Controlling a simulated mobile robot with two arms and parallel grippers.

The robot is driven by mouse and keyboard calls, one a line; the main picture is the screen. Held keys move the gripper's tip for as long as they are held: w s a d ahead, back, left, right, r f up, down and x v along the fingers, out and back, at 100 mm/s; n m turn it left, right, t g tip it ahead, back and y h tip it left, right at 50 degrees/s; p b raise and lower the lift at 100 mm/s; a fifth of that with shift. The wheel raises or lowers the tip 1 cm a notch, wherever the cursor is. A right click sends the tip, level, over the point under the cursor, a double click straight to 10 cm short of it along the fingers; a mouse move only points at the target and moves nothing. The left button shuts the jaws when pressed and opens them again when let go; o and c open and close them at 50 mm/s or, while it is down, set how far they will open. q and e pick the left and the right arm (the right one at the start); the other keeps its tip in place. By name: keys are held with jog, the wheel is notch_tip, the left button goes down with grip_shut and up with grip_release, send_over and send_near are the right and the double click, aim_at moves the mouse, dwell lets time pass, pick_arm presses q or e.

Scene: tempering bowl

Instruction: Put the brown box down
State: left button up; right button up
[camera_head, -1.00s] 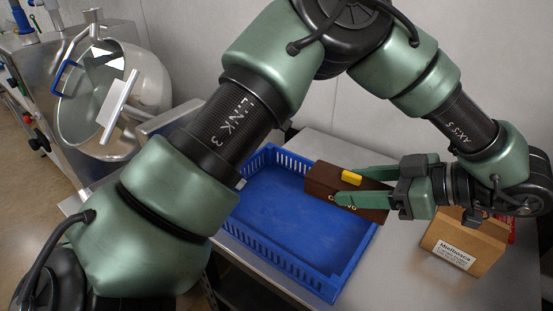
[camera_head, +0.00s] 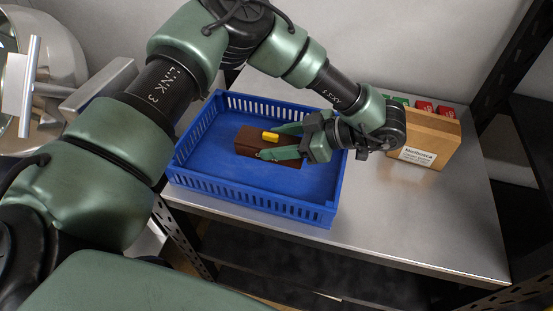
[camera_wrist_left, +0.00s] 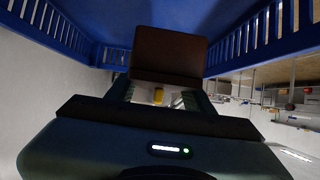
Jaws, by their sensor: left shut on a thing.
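The dark brown box (camera_head: 247,142) is in the head view, inside or just above the blue crate (camera_head: 205,163). My left gripper (camera_head: 275,146) is shut on it from the right, with green fingers along its sides. A yellow piece shows on the box's top side. In the left wrist view the brown box (camera_wrist_left: 168,52) sits between my fingers, with the blue crate's slotted walls (camera_wrist_left: 268,40) around it. I cannot tell whether the box touches the crate floor. My right gripper is not in view.
The crate stands on a steel table (camera_head: 420,222). A cardboard box (camera_head: 424,138) with a white label stands to the right, with red and green items (camera_head: 423,106) behind it. The table's right front is clear. A steel bowl machine (camera_head: 62,55) is at the left.

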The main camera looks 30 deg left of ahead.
aim_at(277, 173)
pick_arm(q)
notch_tip(277, 173, down, 3)
jog(key=shift+r, duration=0.2)
notch_tip(277, 173, down, 4)
jog(key=shift+r, duration=0.1)
jog(key=shift+f, duration=0.25)
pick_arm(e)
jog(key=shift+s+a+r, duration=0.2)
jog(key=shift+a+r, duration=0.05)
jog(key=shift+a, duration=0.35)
pick_arm(q)
jog(key=shift+f, duration=0.15)
jog(key=o, duration=1.3)
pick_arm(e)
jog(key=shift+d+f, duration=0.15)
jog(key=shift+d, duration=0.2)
